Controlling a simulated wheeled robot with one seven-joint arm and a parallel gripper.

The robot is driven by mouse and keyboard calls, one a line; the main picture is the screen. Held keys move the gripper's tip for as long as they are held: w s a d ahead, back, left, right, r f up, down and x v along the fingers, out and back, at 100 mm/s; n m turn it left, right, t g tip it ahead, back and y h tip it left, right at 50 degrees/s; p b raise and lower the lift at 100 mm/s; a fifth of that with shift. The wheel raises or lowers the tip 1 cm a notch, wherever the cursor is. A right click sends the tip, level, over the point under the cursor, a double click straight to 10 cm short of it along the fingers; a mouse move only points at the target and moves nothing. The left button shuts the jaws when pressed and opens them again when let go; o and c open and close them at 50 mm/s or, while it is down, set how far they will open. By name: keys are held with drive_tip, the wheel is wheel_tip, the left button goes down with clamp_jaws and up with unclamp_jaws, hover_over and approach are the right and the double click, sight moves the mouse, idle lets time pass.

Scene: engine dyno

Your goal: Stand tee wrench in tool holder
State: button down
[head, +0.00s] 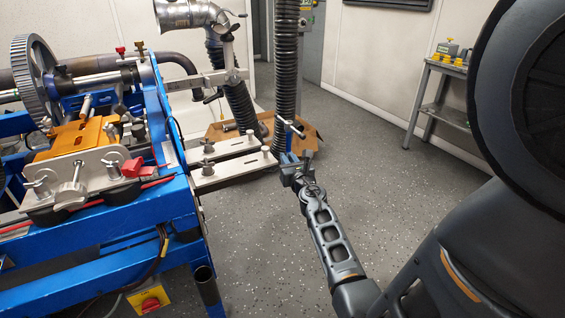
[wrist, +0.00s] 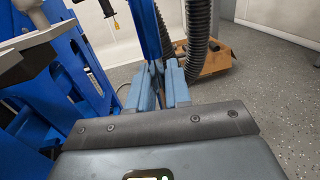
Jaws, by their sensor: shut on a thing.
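My gripper (head: 294,165) is shut on the tee wrench (head: 290,126) and holds it up over open floor, right of the blue bench. The wrench's silver crossbar shows above the fingers, with a short stretch of stem below it; the rest is hidden by the gripper. A dark, open-topped upright tube (head: 207,285) at the bench's near right corner looks like the tool holder. It stands apart from my gripper, lower and to the left.
The blue bench (head: 120,225) with clamps and a gear wheel (head: 34,75) fills the left. Black hoses (head: 286,70) and a cardboard box (head: 225,130) stand behind my gripper. A grey side table (head: 445,115) is at the far right. Floor between is clear.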

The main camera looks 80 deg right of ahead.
drive_tip(key=shift+r+p, duration=8.2)
drive_tip(key=shift+r, duration=0.35)
drive_tip(key=shift+f, duration=0.1)
